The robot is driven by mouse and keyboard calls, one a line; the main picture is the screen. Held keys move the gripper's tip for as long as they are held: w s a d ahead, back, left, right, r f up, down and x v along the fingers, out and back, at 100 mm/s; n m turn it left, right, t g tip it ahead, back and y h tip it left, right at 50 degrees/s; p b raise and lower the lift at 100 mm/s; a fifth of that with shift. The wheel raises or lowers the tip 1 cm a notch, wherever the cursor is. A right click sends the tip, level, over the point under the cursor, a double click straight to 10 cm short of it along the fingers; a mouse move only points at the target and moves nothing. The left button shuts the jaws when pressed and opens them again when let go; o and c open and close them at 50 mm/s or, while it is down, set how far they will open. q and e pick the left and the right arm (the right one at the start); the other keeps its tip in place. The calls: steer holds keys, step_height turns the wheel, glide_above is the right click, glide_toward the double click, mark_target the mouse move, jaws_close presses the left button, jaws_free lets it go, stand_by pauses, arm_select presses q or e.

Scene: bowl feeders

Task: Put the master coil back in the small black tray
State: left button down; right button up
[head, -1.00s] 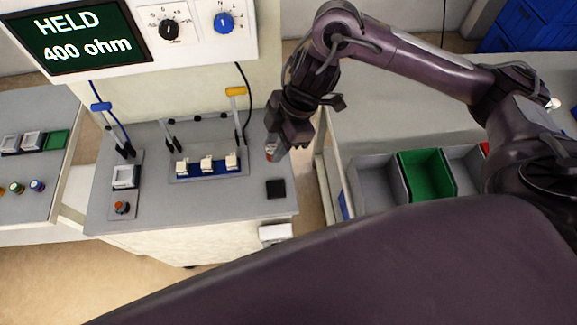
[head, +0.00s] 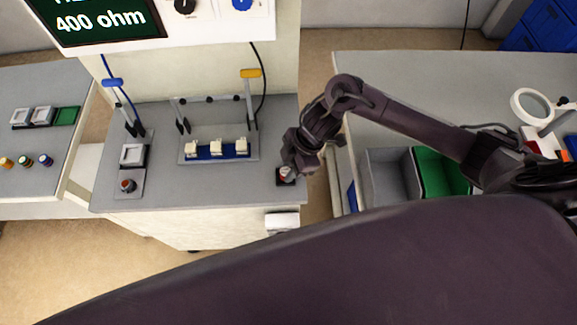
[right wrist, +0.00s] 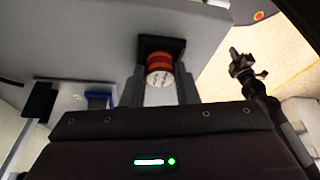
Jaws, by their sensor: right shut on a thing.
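The master coil is an orange-red cylinder with a pale end (right wrist: 160,78). My right gripper (head: 287,171) is shut on it, with one finger on each side in the right wrist view (right wrist: 160,92). The small black tray (head: 287,182) lies at the right front of the grey bench top, directly under the gripper. In the right wrist view the tray (right wrist: 175,44) shows right behind the coil's far end. I cannot tell whether the coil touches the tray floor. A dark gripper, seemingly my left (right wrist: 247,66), shows over the floor; its jaws are unclear.
The bench top (head: 228,180) holds a blue strip with white blocks (head: 217,150) and upright levers. A screen (head: 100,20) reads 400 ohm. Grey and green bins (head: 440,172) stand right, across a floor gap. Left table (head: 60,165) holds small coloured coils (head: 25,161).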

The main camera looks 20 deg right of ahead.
steer(key=shift+f, duration=0.2)
steer(key=o, duration=1.1)
steer(key=shift+c, duration=0.2)
steer(key=shift+r, duration=0.2)
steer(key=v, duration=1.2)
steer(key=shift+f, duration=0.15)
